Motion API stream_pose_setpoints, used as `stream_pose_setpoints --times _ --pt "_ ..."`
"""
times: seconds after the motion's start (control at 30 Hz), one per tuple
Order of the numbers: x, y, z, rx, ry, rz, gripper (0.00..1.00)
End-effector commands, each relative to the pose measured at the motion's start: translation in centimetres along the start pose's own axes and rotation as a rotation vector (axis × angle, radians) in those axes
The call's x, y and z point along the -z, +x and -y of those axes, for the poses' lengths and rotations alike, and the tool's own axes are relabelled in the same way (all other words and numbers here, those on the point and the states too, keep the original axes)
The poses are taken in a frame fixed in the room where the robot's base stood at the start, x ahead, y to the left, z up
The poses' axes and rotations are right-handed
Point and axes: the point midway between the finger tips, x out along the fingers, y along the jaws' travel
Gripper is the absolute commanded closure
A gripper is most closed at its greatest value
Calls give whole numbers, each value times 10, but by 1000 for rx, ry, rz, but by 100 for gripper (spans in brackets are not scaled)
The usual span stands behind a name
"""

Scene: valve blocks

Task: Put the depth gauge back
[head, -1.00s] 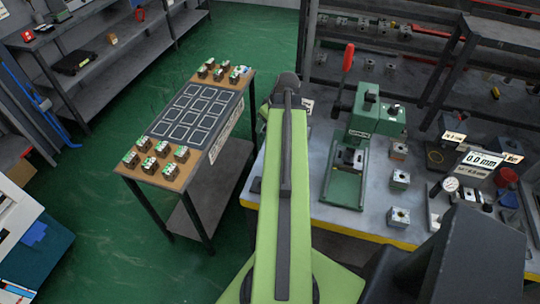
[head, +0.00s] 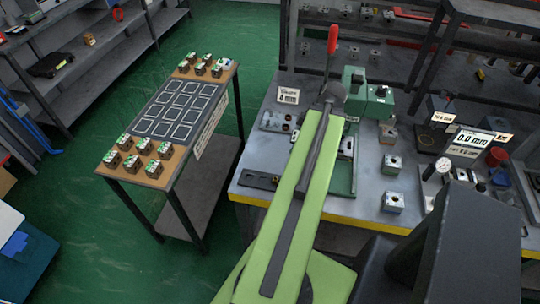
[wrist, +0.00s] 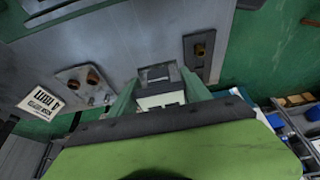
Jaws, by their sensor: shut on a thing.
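My gripper (wrist: 160,101) is in the wrist view, its two greenish fingers on either side of a pale block-like thing with dark slots. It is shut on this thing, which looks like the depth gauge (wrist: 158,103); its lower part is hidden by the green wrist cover. A grey piece with a dark window shows just beyond it, and I cannot tell whether it is part of the same thing. In the head view my arm reaches over the bench (head: 380,209) and hides the gripper and what it holds.
A green press (head: 368,95) with a red lever stands beside my arm. A 4 mm sign (head: 288,95), a dark plate (head: 262,180) and metal blocks (head: 393,202) are on the bench. At right are a dial gauge (head: 443,166) and a 0.0 mm display (head: 468,143).

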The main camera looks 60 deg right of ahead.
Motion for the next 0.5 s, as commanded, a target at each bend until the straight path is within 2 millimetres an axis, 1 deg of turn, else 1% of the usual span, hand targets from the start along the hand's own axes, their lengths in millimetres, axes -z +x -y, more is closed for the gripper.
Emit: stream_pose_setpoints --times 0.07,0.13,0.3,0.4,0.5 --pt "3 7 -3 1 -1 0 98" --pt "10 21 -8 1 -3 0 98" --pt "37 65 -25 2 -4 1 98" --pt "53 87 -34 0 -2 1 98" --pt "66 101 -40 0 0 1 98"
